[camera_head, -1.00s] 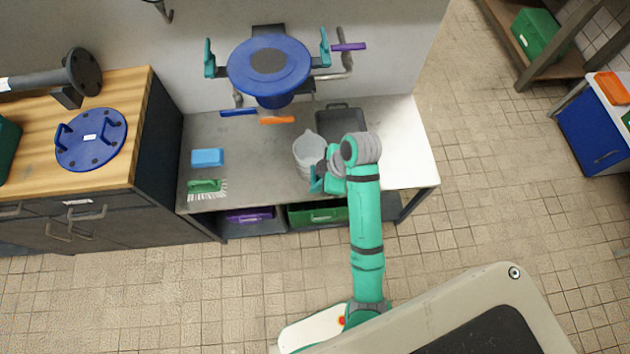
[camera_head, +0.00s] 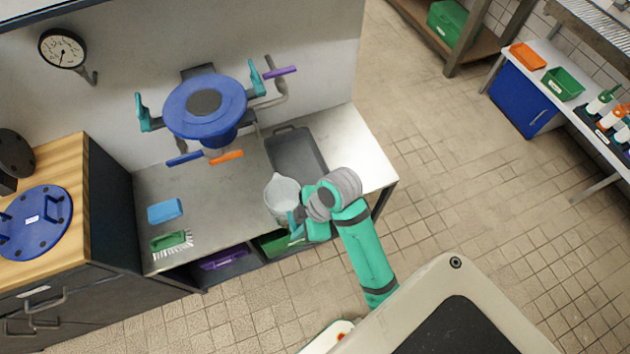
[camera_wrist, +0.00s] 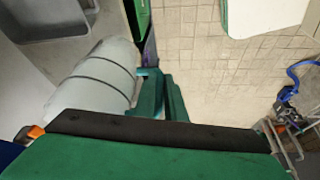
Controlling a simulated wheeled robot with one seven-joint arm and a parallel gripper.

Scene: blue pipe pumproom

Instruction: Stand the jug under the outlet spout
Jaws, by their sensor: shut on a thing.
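The jug (camera_head: 281,196) is pale grey and translucent, near the front of the steel bench, right of the sponge and brush. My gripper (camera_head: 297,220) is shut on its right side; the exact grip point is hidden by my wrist. In the wrist view the jug (camera_wrist: 97,80) lies beside my green gripper fingers (camera_wrist: 160,95). I cannot tell whether its base touches the bench. The outlet spout is hard to make out below the round blue vessel (camera_head: 229,108); an orange handle (camera_head: 227,157) and a blue handle (camera_head: 184,159) show there, behind and left of the jug.
A dark grey tray (camera_head: 297,152) lies behind the jug. A blue sponge (camera_head: 165,211) and a green brush (camera_head: 170,242) lie at the bench's left. A teal handle (camera_head: 143,113) and a purple handle (camera_head: 280,71) stick out beside the vessel. Bare steel (camera_head: 222,205) lies left of the jug.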

